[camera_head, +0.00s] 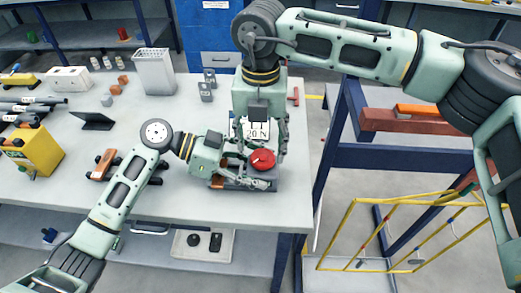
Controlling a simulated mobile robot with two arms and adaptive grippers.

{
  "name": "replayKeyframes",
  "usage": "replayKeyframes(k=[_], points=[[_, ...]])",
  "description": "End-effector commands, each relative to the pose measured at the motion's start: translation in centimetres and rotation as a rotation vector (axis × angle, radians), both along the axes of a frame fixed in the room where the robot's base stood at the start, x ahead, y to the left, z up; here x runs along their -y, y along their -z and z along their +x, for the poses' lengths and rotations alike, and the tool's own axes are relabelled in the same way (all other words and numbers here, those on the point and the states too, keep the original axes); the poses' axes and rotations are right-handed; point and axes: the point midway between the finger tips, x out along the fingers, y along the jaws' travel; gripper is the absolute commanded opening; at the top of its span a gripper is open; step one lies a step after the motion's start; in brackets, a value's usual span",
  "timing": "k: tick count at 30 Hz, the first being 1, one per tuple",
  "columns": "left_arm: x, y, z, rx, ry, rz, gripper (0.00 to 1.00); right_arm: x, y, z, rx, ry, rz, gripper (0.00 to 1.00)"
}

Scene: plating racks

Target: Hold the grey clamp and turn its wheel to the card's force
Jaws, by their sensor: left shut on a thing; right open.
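The grey clamp (236,184) lies near the right end of the grey table, with its red wheel (263,160) on top. My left gripper (258,178) reaches in from the left and is shut on the clamp, whose body is partly hidden by the fingers. My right gripper (263,146) points down from above, open, with its fingers either side of the wheel; whether they touch it I cannot tell. A white card (257,130) behind the wheel reads "20 N"; the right gripper covers part of it.
The grey table (190,205) also holds a white bin (154,72), a yellow box (32,151), a black stand (94,121), an orange-and-black tool (104,164) and small grey blocks (206,90). A yellow rack (385,232) stands right of the table. The front middle of the table is clear.

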Motion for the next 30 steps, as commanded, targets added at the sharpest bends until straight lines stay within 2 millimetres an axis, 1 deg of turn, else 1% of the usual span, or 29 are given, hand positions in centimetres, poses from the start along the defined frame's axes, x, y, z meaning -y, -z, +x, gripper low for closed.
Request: replayKeyframes(k=[1, 3, 7, 11, 18, 30], points=[[0.0, 0.0, 0.0, -0.001, 0.0, 0.0, 0.05, 0.0, 0.9, -0.1, -0.002, -0.001, 0.001, 0.57], [0.0, 0.0, 0.0, -0.001, 0.0, 0.0, 0.05, 0.0, 1.9, -0.1, -0.002, -0.001, 0.0, 0.57], [0.0, 0.0, 0.0, -0.001, 0.0, 0.0, 0.05, 0.0, 3.1, 0.0, 0.0, 0.0, 0.001, 0.57], [0.0, 0.0, 0.0, -0.001, 0.0, 0.0, 0.05, 0.0, 3.6, 0.0, 0.0, 0.0, 0.001, 0.57], [0.0, 0.0, 0.0, -0.001, 0.0, 0.0, 0.05, 0.0, 3.6, 0.0, 0.0, 0.0, 0.001, 0.57], [0.0, 0.0, 0.0, -0.001, 0.0, 0.0, 0.05, -0.1, 3.6, 0.0, 0.001, 0.0, 0.002, 0.22]])
